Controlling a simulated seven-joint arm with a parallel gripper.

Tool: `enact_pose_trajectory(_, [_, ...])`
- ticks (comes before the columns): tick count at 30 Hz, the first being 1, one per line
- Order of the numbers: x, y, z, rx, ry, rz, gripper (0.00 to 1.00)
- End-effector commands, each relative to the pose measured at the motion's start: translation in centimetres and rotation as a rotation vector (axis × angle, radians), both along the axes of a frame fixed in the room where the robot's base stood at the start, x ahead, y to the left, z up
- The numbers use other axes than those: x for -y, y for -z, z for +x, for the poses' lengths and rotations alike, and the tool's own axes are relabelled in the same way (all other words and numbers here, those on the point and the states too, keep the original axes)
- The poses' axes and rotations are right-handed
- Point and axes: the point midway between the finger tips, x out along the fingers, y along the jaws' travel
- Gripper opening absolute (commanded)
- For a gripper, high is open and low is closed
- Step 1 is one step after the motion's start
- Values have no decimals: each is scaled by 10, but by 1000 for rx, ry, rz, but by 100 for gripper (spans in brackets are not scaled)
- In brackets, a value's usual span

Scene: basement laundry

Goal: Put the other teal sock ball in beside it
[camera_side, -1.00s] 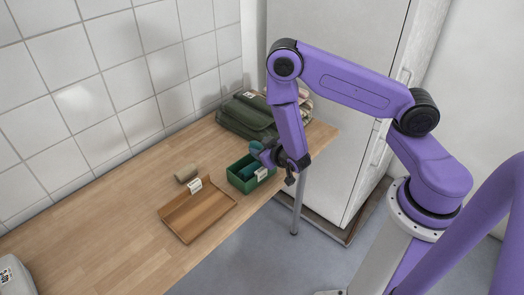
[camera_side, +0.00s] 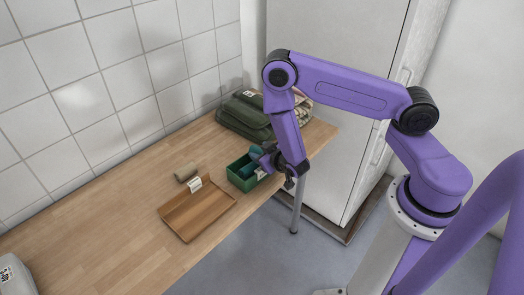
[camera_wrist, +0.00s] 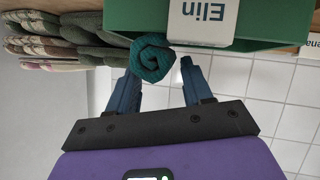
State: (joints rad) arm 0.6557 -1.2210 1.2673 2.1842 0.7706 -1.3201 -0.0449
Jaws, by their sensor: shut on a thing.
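A teal sock ball (camera_wrist: 152,58), a rolled spiral in the wrist view, sits between the fingertips of my gripper (camera_wrist: 160,70), which is shut on it. In the side view the held teal sock ball (camera_side: 256,153) is at the green box (camera_side: 243,185), by its far right part, with my gripper (camera_side: 264,160) above that end. The box's wall also shows in the wrist view (camera_wrist: 135,18), with a white label reading "Elin" (camera_wrist: 203,20). Something dark teal shows inside the box in the side view, partly hidden. Whether the held ball touches anything in the box I cannot tell.
A brown wooden tray (camera_side: 195,215) with a white label lies left of the box. A beige roll (camera_side: 186,172) lies behind it. Folded olive textiles (camera_side: 245,117) are stacked at the table's far end. The tabletop to the left (camera_side: 95,220) is mostly clear.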

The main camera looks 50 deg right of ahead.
Motion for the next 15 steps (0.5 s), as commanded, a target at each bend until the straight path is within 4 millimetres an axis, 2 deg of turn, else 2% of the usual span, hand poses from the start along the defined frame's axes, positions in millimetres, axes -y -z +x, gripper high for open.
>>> enact_pose_trajectory(1, [0,0,0,0,0,0,60])
enact_pose_trajectory(3, [0,0,0,0,0,0,76])
enact_pose_trajectory(15, [0,-5,0,0,0,1,76])
